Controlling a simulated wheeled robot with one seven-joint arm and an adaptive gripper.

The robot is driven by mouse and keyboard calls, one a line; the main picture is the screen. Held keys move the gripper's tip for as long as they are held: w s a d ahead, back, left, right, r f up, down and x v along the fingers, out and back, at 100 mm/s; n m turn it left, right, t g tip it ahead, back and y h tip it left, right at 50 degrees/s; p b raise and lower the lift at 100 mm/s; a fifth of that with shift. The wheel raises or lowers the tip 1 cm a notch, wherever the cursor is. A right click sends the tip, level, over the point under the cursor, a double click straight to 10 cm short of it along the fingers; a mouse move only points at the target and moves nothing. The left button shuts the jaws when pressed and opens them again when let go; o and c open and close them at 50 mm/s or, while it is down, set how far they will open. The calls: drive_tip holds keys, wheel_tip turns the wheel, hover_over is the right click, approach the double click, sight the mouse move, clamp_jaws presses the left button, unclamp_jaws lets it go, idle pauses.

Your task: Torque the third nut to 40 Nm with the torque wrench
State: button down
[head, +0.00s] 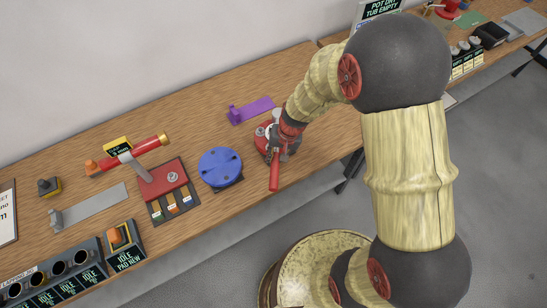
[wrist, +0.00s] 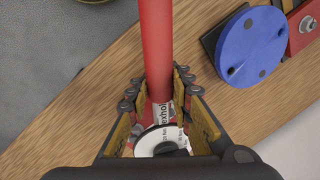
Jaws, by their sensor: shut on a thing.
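My gripper (wrist: 162,98) is shut around a long red bar (wrist: 156,45), which looks like the torque wrench. The bar has a white printed label, and its free end points toward the bench's front edge in the head view (head: 274,178). In the head view my gripper (head: 277,150) is over a round red fixture (head: 262,139) with grey parts. My gripper and arm cover much of that fixture. I cannot make out the third nut.
A blue disc with holes (head: 219,167) sits just left of the fixture. Further left is a red plate (head: 160,204) with a post and a red tube (head: 146,146). A purple bracket (head: 250,110) lies behind. Bare wood (head: 205,110) shows toward the wall.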

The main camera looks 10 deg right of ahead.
drive_tip(key=shift+d, duration=0.3)
